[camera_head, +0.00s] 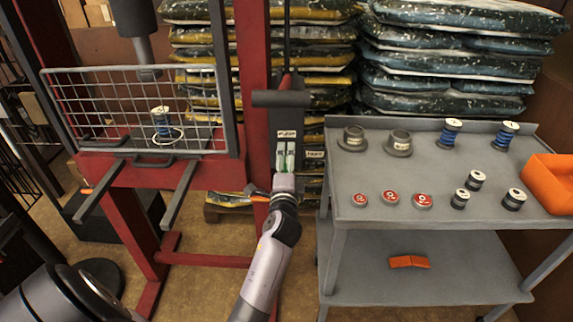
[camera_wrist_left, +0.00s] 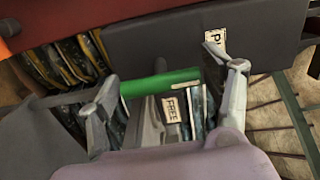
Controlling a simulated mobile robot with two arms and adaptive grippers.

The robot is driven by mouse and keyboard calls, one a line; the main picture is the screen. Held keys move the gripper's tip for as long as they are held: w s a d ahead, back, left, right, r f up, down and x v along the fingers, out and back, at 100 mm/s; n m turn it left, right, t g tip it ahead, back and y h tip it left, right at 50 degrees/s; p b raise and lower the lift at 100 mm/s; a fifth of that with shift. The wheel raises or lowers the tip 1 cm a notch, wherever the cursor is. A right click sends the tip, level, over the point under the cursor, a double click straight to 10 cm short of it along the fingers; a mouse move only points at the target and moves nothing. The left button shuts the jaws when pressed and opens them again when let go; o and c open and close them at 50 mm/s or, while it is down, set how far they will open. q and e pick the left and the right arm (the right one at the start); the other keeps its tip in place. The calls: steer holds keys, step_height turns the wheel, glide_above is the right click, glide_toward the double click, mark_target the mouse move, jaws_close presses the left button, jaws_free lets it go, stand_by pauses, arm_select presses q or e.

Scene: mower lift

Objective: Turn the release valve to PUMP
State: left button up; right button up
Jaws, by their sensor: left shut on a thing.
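The release valve's green handle (camera_head: 291,156) is on the dark grey pump unit (camera_head: 289,110) beside the red press column. In the left wrist view the green handle (camera_wrist_left: 162,82) lies nearly level between the fingers. My left gripper (camera_head: 285,168) is shut on it; the wrist view shows the fingers (camera_wrist_left: 174,76) at its two sides. A white label reading FREE (camera_wrist_left: 172,108) is just below the handle. A partly covered label starting with P (camera_wrist_left: 215,38) is at the upper right. I cannot tell which label the handle points to. My right gripper is not in view.
The red press frame (camera_head: 253,90) with its mesh guard (camera_head: 95,100) stands at left, with a blue spool (camera_head: 161,122) inside. A grey cart (camera_head: 350,240) with spools and red-topped discs stands close at right. Stacked bags (camera_head: 450,50) are behind.

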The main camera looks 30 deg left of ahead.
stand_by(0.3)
arm_select(q)
steer(key=o, duration=1.2)
